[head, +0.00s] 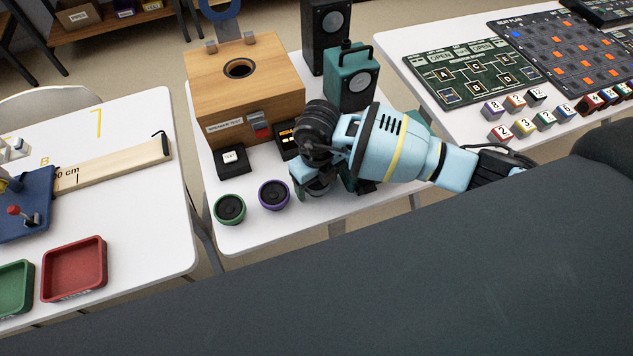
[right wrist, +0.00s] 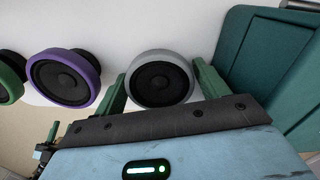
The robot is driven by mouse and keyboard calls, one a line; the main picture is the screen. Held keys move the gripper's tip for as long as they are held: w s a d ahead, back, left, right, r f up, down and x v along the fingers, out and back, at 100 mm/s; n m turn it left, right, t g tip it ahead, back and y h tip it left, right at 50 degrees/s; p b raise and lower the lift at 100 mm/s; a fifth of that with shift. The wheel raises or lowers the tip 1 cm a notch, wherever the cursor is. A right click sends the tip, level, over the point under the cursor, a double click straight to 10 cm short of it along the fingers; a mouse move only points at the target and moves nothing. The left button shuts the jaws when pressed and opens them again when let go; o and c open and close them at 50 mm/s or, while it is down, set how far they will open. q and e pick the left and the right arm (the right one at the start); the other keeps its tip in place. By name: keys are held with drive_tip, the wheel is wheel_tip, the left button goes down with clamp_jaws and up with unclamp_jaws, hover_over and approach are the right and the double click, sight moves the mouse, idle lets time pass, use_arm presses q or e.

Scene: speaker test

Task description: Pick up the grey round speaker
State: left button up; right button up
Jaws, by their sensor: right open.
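The grey round speaker (right wrist: 160,86) has a grey rim and a black cone. In the right wrist view it sits on the white table between the two green fingers of my right gripper (right wrist: 160,72). The fingers are open, one on each side of it; I cannot tell whether either touches it. In the head view my right gripper (head: 320,187) is low over the front of the middle table and hides most of the grey speaker.
A purple-rimmed speaker (head: 273,195) and a green-rimmed speaker (head: 230,209) stand to the left. A wooden test box (head: 222,95) and a small black block (head: 233,163) are behind them. A teal speaker cabinet (head: 349,85) stands close behind my gripper.

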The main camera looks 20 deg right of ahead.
drive_tip(key=shift+f, duration=0.1)
drive_tip(key=c, duration=1)
drive_tip(key=shift+o, duration=0.2)
drive_tip(key=shift+w+r, duration=0.1)
drive_tip(key=shift+r, duration=0.1)
drive_tip(key=shift+r, duration=0.7)
drive_tip(key=shift+s+a+r, duration=0.1)
drive_tip(key=shift+r, duration=0.45)
drive_tip(key=shift+s+a+r, duration=0.1)
drive_tip(key=shift+r, duration=0.4)
drive_tip(key=s+a+r, duration=0.1)
drive_tip(key=s+a, duration=0.9)
drive_tip(key=a, duration=0.1)
drive_tip(key=shift+s, duration=0.35)
